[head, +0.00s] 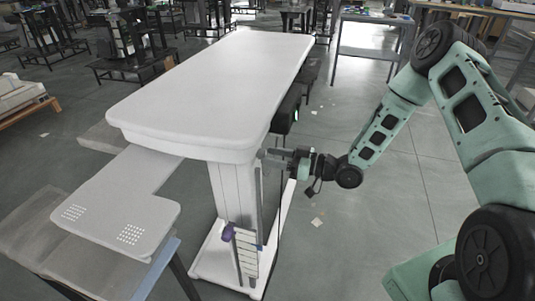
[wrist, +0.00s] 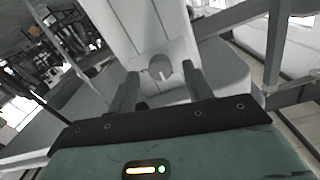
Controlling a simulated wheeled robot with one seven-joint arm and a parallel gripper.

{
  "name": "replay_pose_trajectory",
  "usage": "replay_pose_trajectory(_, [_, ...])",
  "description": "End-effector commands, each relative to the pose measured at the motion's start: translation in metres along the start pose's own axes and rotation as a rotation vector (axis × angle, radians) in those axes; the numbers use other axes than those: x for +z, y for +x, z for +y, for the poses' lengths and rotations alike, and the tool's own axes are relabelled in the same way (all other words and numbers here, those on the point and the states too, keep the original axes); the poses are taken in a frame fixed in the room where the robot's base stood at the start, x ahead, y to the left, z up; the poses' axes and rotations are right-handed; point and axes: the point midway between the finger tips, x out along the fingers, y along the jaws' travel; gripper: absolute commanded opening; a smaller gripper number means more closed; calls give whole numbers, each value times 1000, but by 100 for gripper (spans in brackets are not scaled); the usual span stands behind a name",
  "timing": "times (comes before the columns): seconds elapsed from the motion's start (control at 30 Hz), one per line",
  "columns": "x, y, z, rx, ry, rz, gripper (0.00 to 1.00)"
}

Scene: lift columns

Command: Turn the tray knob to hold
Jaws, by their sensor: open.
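A small round grey knob (wrist: 159,66) with a pale mark on its face sits on a light block on the white column in the wrist view. My gripper (wrist: 160,80) is open, with one finger on each side of the knob in that view. I cannot tell whether the fingers touch it. In the head view my gripper (head: 272,157) reaches in from the right to the white column (head: 232,195), just under the white tabletop (head: 215,85). The knob cannot be made out there. Its setting label is not readable.
A lower white shelf (head: 115,200) with two dotted patches juts out at the left. A purple-topped item and a pale strip (head: 246,252) hang low on the column. A dark box (head: 287,108) is under the tabletop's right edge. The floor at right of the column is mostly clear.

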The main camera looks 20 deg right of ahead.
Motion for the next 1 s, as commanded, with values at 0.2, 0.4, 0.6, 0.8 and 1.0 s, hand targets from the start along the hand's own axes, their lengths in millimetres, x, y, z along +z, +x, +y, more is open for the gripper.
replay_pose_trajectory(0.2, [0, 20, 0, 0, 0, 0, 50])
replay_pose_trajectory(0.4, [0, 22, 0, 1, 1, 0, 50])
replay_pose_trajectory(0.6, [0, 22, 0, 1, 1, 0, 31])
replay_pose_trajectory(0.8, [0, 22, 0, 1, 1, 0, 6])
replay_pose_trajectory(1.0, [0, 22, 0, 1, 23, 0, 6])
